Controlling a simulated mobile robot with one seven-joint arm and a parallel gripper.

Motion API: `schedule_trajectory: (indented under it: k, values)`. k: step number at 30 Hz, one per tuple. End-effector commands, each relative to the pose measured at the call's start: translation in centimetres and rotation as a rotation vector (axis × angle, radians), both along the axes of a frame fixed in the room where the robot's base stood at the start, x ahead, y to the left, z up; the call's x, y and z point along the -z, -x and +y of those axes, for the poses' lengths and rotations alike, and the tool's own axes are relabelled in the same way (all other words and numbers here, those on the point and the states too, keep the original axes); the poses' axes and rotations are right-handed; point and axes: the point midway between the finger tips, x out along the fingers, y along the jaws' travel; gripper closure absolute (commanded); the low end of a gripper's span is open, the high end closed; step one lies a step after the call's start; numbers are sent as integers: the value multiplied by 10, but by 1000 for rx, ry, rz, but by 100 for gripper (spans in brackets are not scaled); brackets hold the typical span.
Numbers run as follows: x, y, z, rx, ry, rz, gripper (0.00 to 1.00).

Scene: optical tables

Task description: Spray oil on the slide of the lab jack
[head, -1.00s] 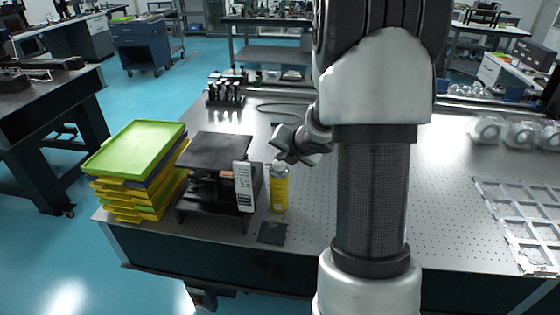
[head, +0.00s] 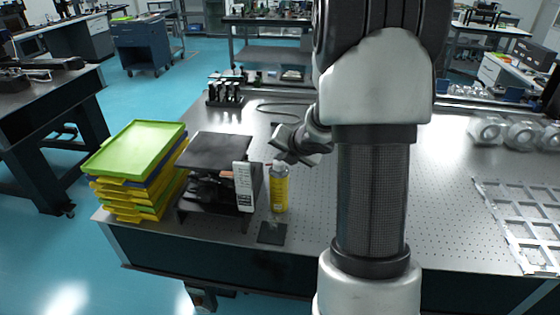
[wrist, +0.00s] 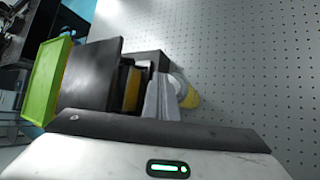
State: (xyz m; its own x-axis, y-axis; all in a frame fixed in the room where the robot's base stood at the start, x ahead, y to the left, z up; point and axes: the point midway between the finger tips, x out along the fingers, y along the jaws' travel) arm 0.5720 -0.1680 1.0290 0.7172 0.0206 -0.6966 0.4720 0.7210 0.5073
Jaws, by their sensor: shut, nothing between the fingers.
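The black lab jack (head: 217,150) stands on the perforated table, left of the arm, with its flat top plate raised; its slide cannot be clearly made out. The plate (wrist: 91,74) also shows in the wrist view. A yellow spray can with a grey top (head: 279,190) stands upright just right of the jack. In the wrist view, the can (wrist: 190,97) is partly hidden behind the fingers. My gripper (head: 284,157) is shut and empty, close above and beside the can's top; contact cannot be told. Its grey fingers (wrist: 162,98) are together in the wrist view.
A white labelled card (head: 243,187) stands at the jack's right side. Stacked green and yellow trays (head: 135,150) are left of the jack. A small black pad (head: 271,233) lies in front of the can. A black holder (head: 225,95) stands behind.

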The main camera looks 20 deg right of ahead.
Motion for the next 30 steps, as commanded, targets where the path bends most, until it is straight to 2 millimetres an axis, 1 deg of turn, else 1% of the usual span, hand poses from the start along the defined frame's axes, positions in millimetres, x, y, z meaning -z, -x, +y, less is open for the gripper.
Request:
schedule_trajectory:
  k: [11, 19, 30]
  values:
    - [2, 0, 0, 0, 0, 1, 100]
    - [11, 1, 0, 0, 0, 3, 100]
    - [12, 2, 0, 0, -1, 8, 100]
